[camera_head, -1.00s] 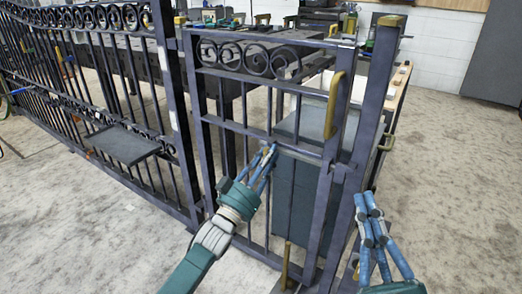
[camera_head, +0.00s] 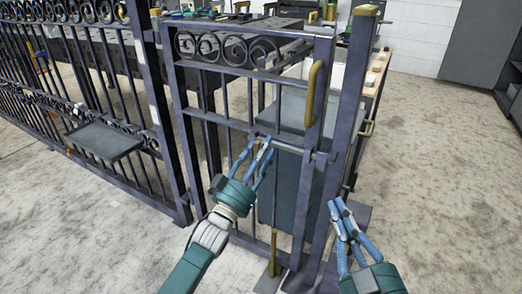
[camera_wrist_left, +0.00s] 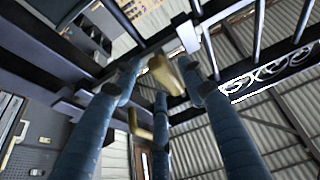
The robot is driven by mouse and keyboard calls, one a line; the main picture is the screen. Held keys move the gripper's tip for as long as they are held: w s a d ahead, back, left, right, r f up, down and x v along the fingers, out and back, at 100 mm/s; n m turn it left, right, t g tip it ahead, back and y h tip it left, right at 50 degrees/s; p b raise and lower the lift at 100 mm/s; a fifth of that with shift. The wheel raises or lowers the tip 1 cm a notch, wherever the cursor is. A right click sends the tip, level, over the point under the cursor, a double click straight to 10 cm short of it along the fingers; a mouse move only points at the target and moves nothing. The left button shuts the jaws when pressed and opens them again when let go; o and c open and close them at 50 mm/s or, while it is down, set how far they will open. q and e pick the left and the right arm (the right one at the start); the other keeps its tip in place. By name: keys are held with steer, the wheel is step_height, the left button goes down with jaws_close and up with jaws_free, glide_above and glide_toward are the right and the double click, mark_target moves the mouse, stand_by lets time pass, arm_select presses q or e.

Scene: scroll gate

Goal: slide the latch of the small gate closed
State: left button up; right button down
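The small dark metal gate (camera_head: 180,120) stands beside a dark post (camera_head: 350,120). A latch bar (camera_head: 293,146) runs along its middle rail toward the post. My left gripper (camera_head: 262,142) is at this bar, its blue fingers around a small brass knob. In the left wrist view the brass knob (camera_wrist_left: 166,75) sits between the spread fingertips, with a visible gap on its left side; contact on the right is unclear. My right gripper (camera_head: 341,206) is in front of the post's lower part, empty, its fingers slightly apart. The latch's far end is hard to make out.
A brass pull handle (camera_head: 315,93) is on the gate's upper right. A brass upright (camera_head: 273,250) stands at the gate's foot. A long scrolled fence (camera_head: 75,95) runs left, with a small shelf (camera_head: 103,140). The concrete floor at right is clear.

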arm_select(q)
steer(key=shift+a, duration=0.1)
steer(key=v, duration=1.2)
